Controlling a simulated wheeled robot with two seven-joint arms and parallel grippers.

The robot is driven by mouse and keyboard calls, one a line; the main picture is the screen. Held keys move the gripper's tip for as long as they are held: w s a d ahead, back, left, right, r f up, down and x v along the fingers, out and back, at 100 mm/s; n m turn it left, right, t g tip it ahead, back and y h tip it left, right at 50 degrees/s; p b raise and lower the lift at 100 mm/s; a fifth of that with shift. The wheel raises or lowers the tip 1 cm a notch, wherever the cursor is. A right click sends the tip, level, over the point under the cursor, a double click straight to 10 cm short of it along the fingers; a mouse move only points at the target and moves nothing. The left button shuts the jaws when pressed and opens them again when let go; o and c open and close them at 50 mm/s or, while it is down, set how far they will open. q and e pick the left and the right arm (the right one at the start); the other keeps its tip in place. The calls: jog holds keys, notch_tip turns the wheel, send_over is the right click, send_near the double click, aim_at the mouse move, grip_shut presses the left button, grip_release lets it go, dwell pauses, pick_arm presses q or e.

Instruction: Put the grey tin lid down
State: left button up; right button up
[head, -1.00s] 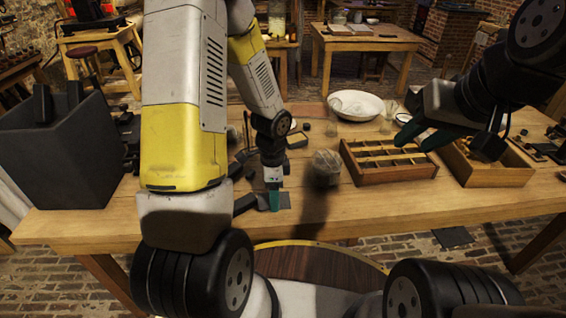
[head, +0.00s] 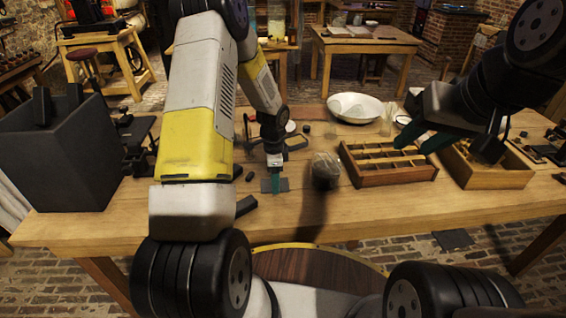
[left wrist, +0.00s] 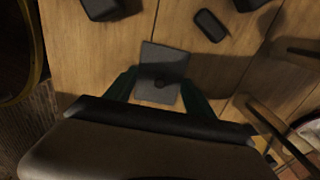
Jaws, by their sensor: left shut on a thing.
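The grey tin lid (left wrist: 163,68) is a flat square plate with a dark round spot near its middle. In the left wrist view it sits between the two green fingers of my left gripper (left wrist: 158,97), which is shut on it. In the head view the lid (head: 267,185) is low over the front part of the table, left of a round greyish jar (head: 325,169); I cannot tell whether it touches the wood. My right gripper (head: 422,142) is open and empty above the wooden trays at the right.
A divided wooden tray (head: 385,180) and a second wooden box (head: 490,178) stand at the right. A white bowl (head: 355,107) and a clear glass (head: 388,120) are behind. A dark bin (head: 60,160) stands at the left. A black block (head: 245,205) lies near the lid.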

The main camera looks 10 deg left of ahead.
pick_arm(q)
jog(key=o, duration=1.3)
jog(key=s+r+n+t, duration=0.25)
jog(key=s+r, duration=0.25)
jog(key=r, duration=1)
jog(key=s+r+n+t, duration=0.1)
jog(key=s+r+n, duration=0.35)
jog(key=r, duration=0.95)
jog(key=s+r+n+t, duration=0.1)
jog(key=s+r+n, duration=0.1)
jog(key=s, duration=0.3)
jog(key=s+d+r+n+h, duration=0.1)
jog(key=s+r+n, duration=0.1)
jog(key=s, duration=0.3)
jog(key=s+d+r+n+t+h, duration=0.1)
jog(key=s+r+n, duration=0.2)
jog(key=s, duration=0.1)
jog(key=shift+s+d+t, duration=0.1)
jog(key=shift+s+t, duration=0.25)
jog(key=shift+s, duration=0.05)
